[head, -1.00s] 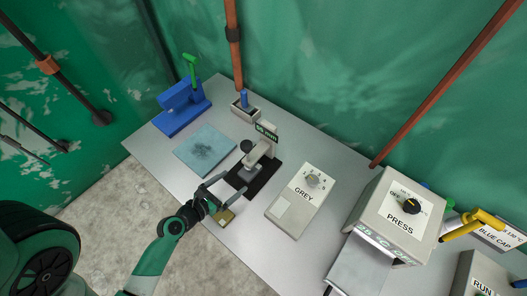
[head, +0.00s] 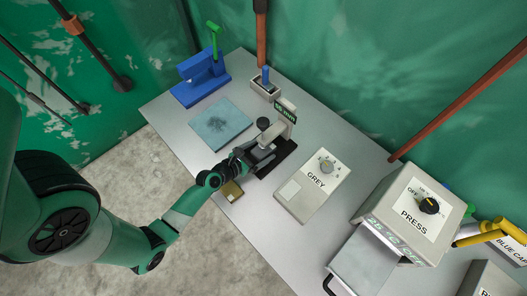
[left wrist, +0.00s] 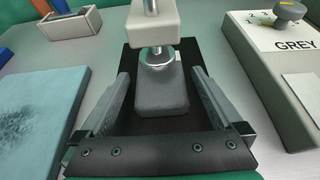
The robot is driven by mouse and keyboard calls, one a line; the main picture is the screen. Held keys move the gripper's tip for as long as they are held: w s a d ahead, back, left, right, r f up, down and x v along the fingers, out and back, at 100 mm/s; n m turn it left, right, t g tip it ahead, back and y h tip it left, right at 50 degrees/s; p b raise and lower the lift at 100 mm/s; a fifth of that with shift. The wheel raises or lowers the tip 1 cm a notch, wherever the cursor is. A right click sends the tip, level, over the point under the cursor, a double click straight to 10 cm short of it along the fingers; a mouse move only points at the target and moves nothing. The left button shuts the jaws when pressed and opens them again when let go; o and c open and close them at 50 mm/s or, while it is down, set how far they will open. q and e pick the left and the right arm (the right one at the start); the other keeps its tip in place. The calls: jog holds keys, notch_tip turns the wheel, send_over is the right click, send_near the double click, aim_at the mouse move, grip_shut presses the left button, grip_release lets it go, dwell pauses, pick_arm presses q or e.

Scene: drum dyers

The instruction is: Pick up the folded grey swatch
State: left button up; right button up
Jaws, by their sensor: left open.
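The folded grey swatch (left wrist: 162,98) lies on the black base of the thickness gauge (left wrist: 205,125), under its round metal foot. In the left wrist view my left gripper (left wrist: 160,82) is open. Its two fingers stand on either side of the swatch, with a gap showing on each side. In the head view my left gripper (head: 258,154) is at the front of the gauge (head: 284,130), and it largely hides the swatch there. My right gripper is not in view.
A blue-grey cloth pad (head: 220,124) lies left of the gauge. The GREY box (head: 312,186) stands close on its right, and the PRESS (head: 412,212) farther right. A small olive block (head: 232,191) is by the table's front edge. A blue stand (head: 201,78) is at the back left.

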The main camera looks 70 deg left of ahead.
pick_arm(q)
jog(key=shift+x, duration=0.95)
jog(key=c, duration=1.5)
jog(key=shift+o, duration=0.2)
jog(key=shift+r+p, duration=0.35)
jog(key=shift+r, duration=0.05)
jog(key=shift+r+p, duration=0.4)
jog(key=shift+r, duration=0.1)
jog(key=s+d+p, duration=0.1)
jog(key=s+d, duration=0.2)
jog(key=s+d+p, duration=0.2)
jog(key=s+d, duration=0.2)
jog(key=shift+s+d+r, duration=0.1)
jog(key=shift+d+r, duration=0.05)
jog(key=shift+r, duration=0.05)
jog(key=s+d+p, duration=0.3)
jog(key=d+p, duration=0.1)
jog(key=shift+s+f, duration=0.1)
jog(key=shift+s, duration=0.2)
jog(key=shift+s+d+p, duration=0.25)
jog(key=shift+d+p, duration=0.2)
jog(key=shift+p, duration=0.2)
jog(key=shift+s+d+p, duration=0.2)
jog(key=shift+s+p, duration=0.15)
jog(key=shift+s, duration=0.05)
jog(key=shift+s+f, duration=0.2)
jog(key=shift+s, duration=0.15)
